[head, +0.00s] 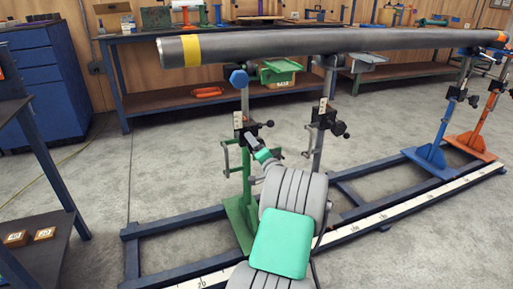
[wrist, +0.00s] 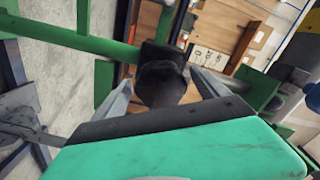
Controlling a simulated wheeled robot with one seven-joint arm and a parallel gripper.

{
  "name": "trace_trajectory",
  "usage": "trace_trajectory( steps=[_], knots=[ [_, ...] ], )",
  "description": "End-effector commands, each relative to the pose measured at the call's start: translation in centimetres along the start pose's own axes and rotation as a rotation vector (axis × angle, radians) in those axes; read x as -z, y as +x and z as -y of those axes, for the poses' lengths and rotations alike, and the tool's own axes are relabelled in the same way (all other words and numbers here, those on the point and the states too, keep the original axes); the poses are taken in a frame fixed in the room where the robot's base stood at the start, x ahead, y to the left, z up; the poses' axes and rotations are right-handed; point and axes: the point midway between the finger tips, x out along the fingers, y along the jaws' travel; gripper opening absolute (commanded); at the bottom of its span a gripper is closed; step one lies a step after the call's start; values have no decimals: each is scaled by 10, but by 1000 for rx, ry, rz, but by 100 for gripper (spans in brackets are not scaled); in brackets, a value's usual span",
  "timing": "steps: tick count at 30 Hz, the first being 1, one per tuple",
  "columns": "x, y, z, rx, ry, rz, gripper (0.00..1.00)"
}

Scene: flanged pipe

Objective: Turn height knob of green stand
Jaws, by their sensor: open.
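The green stand (head: 240,215) stands upright on the blue floor rail, under the left part of a long grey pipe (head: 300,45). Its black height knob (wrist: 163,88) shows in the wrist view, at the middle on a black block beside the green post (wrist: 70,38). My gripper (wrist: 165,95) is open, with one grey finger on each side of the knob; I cannot tell whether either finger touches it. In the head view my gripper (head: 252,143) is at the stand's clamp, and my own wrist covers part of the stand.
A grey stand (head: 318,140) with black knobs stands close to the right. A blue stand (head: 440,140) and an orange stand (head: 480,125) are farther right. A workbench (head: 130,70) is behind.

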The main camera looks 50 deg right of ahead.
Motion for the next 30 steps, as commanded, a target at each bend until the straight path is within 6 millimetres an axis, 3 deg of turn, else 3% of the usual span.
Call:
trace_trajectory(
  steps=[7,18,28,30],
  knots=[
    [2,-7,1,-1,-1,-1,84],
    [2,-74,1,-2,0,-2,84],
    [0,-78,0,0,-1,2,84],
    [-11,-74,6,-1,-16,30,84]
  ],
)
